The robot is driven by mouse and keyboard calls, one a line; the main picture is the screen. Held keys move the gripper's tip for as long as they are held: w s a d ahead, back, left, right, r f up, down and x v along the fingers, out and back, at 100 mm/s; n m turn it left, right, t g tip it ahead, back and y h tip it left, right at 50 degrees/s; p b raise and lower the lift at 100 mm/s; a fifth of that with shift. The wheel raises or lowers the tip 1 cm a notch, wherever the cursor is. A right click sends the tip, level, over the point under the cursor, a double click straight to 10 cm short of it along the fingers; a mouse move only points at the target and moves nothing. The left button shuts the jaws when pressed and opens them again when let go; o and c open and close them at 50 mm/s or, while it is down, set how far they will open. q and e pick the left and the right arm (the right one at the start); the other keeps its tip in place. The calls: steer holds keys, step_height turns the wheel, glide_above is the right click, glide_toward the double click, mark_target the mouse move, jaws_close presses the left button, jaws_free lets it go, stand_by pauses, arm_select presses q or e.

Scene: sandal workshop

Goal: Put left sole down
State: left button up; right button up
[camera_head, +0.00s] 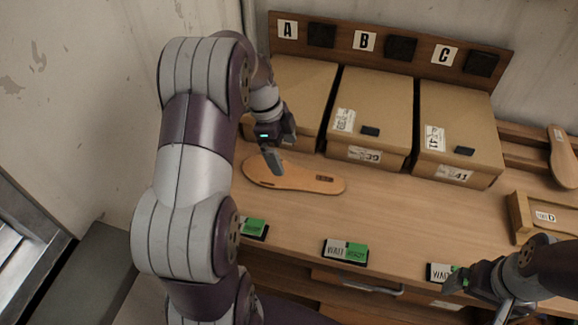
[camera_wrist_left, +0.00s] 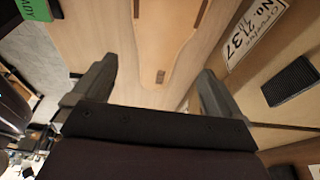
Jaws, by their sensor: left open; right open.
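The tan sole (camera_head: 300,178) lies flat on the wooden table in front of the left box, with a dark slot near its right end. It also shows in the left wrist view (camera_wrist_left: 172,50), lying between and beyond the fingers. My left gripper (camera_head: 274,160) is open at the sole's back edge, in front of the left box; its fingers hide a little of the sole. My right gripper (camera_head: 462,284) is open near the table's front right edge.
Cardboard boxes (camera_head: 371,112) stand along the back below a board lettered A, B and C (camera_head: 405,48). Another sole (camera_head: 562,157) rests on a rack at the far right, above a wooden holder marked D (camera_head: 520,213). Green-and-white WAIT/READY signs (camera_head: 346,251) line the front edge. The middle table is clear.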

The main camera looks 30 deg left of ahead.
arm_select(q)
steer(key=p+v, duration=0.3)
steer(key=v, duration=0.2)
steer(key=s+d+f+n+y, duration=0.1)
steer(key=s+d+n+y, duration=0.2)
steer(key=s+d+n, duration=0.9)
steer(key=s+n, duration=0.1)
steer(key=n, duration=0.2)
steer(key=shift+t, duration=0.3)
steer(key=shift+s+d+f, duration=0.15)
steer(key=shift+d, duration=0.05)
